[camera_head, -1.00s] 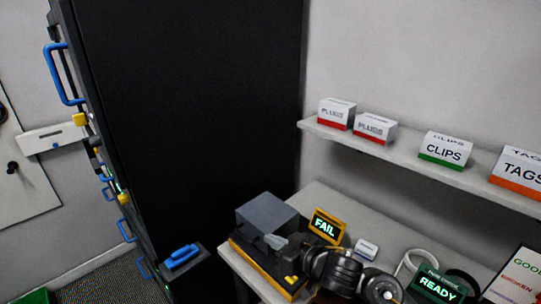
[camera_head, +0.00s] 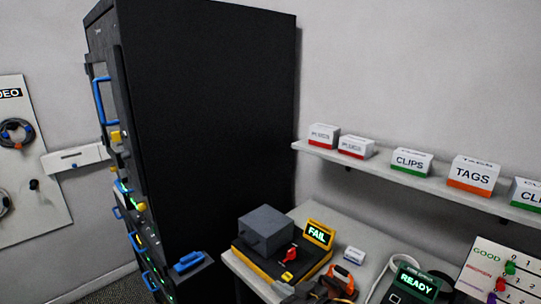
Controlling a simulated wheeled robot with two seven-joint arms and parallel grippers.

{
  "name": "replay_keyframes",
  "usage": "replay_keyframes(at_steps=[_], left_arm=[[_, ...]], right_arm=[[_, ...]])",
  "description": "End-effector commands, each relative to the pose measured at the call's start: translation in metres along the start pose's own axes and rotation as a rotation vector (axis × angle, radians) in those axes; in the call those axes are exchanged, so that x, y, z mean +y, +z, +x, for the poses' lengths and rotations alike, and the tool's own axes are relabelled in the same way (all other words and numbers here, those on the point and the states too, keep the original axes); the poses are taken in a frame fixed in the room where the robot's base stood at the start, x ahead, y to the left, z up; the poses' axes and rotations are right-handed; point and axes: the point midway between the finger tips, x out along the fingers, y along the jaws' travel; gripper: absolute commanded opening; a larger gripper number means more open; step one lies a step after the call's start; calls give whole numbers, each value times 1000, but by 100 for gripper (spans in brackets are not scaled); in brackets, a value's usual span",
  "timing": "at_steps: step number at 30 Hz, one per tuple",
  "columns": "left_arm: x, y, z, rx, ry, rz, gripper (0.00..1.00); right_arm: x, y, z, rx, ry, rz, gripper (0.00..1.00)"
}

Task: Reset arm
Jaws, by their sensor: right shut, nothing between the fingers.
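A red part (camera_head: 290,256) and a small yellow part stand on that base. My left gripper is not in view.
A tall black cabinet (camera_head: 210,110) with blue handles stands at the left. A shelf (camera_head: 385,172) holds labelled boxes such as TAGS (camera_head: 473,174). A READY display (camera_head: 416,283), a GOOD board (camera_head: 490,270) and an orange-and-black item (camera_head: 344,277) are on the table (camera_head: 345,229).

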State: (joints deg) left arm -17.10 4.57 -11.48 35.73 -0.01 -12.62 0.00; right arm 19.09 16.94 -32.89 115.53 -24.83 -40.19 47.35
Motion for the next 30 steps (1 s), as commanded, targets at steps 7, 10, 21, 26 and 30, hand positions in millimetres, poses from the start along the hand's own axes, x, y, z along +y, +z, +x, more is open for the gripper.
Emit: replay_keyframes(at_steps=[7, 10, 21, 26, 30], left_arm=[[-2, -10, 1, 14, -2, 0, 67], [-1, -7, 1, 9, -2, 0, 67], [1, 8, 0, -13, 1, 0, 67], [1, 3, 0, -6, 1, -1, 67], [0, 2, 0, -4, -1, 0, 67]], right_arm=[[14, 41, -28, -75, 134, 30, 0], [22, 67, -49, -135, 209, 46, 0], [35, 196, -186, -556, 474, 148, 0], [26, 231, -237, -712, 512, 178, 0], [17, 252, -275, -825, 526, 202, 0]])
